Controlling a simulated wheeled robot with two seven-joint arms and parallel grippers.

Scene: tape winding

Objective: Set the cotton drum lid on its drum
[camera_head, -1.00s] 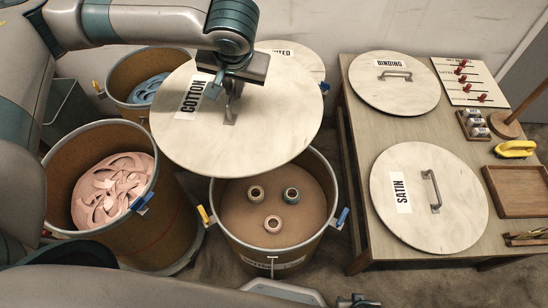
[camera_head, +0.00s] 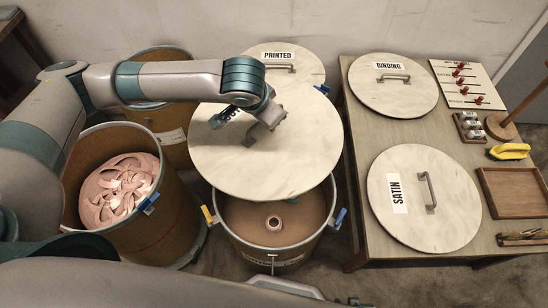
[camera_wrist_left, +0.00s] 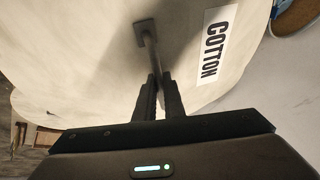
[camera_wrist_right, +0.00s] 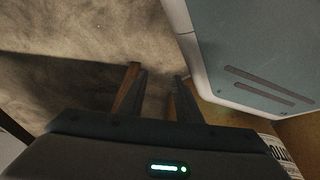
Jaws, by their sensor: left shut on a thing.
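The cotton lid (camera_head: 310,150) is a round pale wooden disc with a metal handle (camera_wrist_left: 146,42) and a COTTON label (camera_wrist_left: 218,45). My left gripper (camera_wrist_left: 158,88) is shut on the handle and holds the lid above the front middle drum (camera_head: 222,225). The lid hides the drum's back part; its front opening shows, with one spool (camera_head: 273,222) inside. My right gripper (camera_wrist_right: 158,75) is open and empty, low beside a drum; only a sliver shows at the head view's bottom edge.
An open drum with pink ribbon (camera_head: 125,190) stands left, another drum behind it. A drum with the PRINTED lid (camera_head: 310,68) stands behind. The table at right holds the BINDING lid (camera_head: 400,100), the SATIN lid (camera_head: 455,215), a tray (camera_head: 515,195) and a yellow-handled tool (camera_head: 510,151).

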